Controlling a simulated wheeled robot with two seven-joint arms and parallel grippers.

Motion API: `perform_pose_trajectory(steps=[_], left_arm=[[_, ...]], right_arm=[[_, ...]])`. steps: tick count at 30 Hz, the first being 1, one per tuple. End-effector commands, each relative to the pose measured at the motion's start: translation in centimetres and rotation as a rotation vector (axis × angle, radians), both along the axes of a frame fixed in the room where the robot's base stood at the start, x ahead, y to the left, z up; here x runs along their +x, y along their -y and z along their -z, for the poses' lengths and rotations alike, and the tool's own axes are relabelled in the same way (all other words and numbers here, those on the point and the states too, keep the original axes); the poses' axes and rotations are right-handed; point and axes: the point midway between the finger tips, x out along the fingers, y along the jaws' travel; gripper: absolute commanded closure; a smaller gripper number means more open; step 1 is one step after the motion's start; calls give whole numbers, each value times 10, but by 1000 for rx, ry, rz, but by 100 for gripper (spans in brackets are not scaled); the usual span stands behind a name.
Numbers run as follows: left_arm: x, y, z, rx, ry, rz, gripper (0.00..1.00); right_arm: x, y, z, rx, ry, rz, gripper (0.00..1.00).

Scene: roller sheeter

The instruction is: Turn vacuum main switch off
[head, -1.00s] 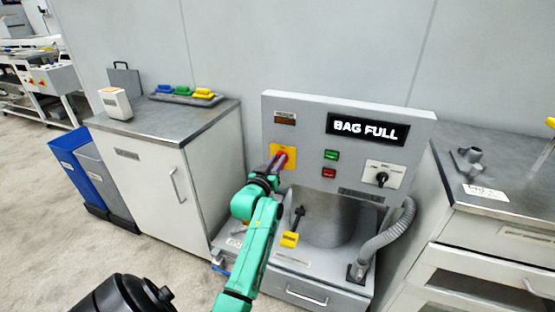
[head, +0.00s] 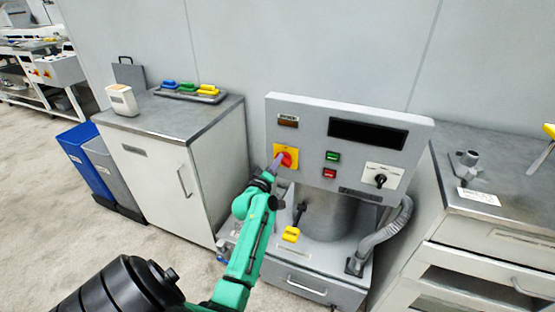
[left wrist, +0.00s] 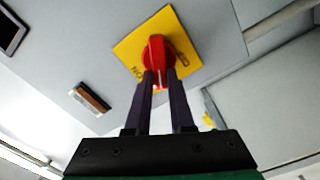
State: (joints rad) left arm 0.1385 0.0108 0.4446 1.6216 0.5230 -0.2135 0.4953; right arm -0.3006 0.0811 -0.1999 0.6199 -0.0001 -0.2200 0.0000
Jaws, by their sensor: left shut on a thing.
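The vacuum main switch is a red rotary knob (left wrist: 154,52) on a yellow plate (left wrist: 128,50) in the left wrist view. In the head view the red knob (head: 287,159) sits on the yellow plate (head: 294,149) at the upper left of the grey machine panel (head: 305,118). My left gripper (left wrist: 158,78) is shut on the red knob, one dark finger on each side. In the head view its fingers (head: 277,163) reach the knob from the lower left. The plate carries dark lettering beside the knob. The panel's display (head: 366,134) is dark. My right gripper is not in view.
Green (head: 333,156) and red (head: 330,173) buttons and a black selector knob (head: 380,180) are on the panel. A yellow-ended lever (head: 291,234) and a grey hose (head: 385,233) are below. Cabinets stand left (head: 160,168) and right (head: 495,232) of the machine.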

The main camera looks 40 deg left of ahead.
Motion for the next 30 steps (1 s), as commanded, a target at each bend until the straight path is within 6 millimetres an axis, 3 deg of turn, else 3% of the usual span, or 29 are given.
perform_pose_trajectory(steps=[15, 30], left_arm=[[-1, -2, 6, -389, 134, -1, 100], [-1, -2, 9, -501, 173, 0, 100]], right_arm=[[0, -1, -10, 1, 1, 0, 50], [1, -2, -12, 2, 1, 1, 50]])
